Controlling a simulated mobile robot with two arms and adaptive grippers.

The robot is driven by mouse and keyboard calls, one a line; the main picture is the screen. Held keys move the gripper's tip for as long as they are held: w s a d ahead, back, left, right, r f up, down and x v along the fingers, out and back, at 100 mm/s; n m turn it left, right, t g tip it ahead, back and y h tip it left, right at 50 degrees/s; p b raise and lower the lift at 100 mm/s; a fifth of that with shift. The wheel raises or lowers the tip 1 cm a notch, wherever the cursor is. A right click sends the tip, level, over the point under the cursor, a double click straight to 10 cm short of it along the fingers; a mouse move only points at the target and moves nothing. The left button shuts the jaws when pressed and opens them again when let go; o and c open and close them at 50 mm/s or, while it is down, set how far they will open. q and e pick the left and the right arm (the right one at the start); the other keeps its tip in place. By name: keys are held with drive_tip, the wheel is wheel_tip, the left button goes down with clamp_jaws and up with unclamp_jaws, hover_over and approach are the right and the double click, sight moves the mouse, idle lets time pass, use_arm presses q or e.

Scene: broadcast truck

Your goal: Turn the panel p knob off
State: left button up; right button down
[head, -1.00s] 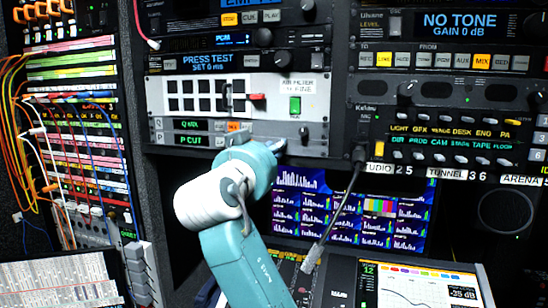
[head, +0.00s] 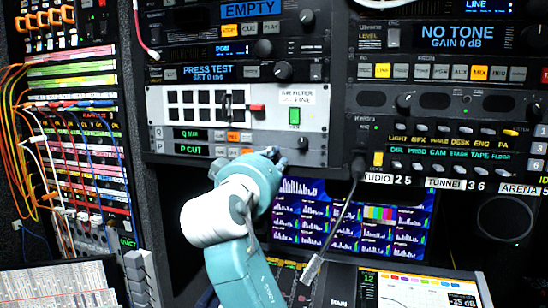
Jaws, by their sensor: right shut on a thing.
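Panel P (head: 193,149) is the lower strip with the green "P CUT" display, in the rack at the centre of the head view. Its knob is hidden behind my right gripper (head: 276,155). The gripper is at the strip's right part, dark fingers against the panel face, shut on what appears to be this knob. My teal and white right wrist hides the area just below. The knob's setting cannot be read. My left gripper is not in view.
A hanging cable (head: 338,222) and a monitor (head: 392,237) are right of my arm. A patch bay (head: 75,150) with cables stands left.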

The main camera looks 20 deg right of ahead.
drive_tip(key=n+p, duration=0.2)
drive_tip(key=n, duration=0.2)
drive_tip(key=n+p, duration=0.2)
drive_tip(key=n, duration=0.1)
drive_tip(key=shift+f+n+y, duration=0.1)
drive_tip(key=shift+n+y, duration=0.2)
drive_tip(key=shift+n, duration=0.1)
drive_tip(key=shift+n+p, duration=0.3)
drive_tip(key=shift+p, duration=0.15)
drive_tip(key=shift+f, duration=0.1)
drive_tip(key=c, duration=1.7)
unclamp_jaws()
drive_tip(key=shift+a, duration=0.1)
drive_tip(key=shift+o, duration=0.2)
drive_tip(key=shift+s, duration=0.1)
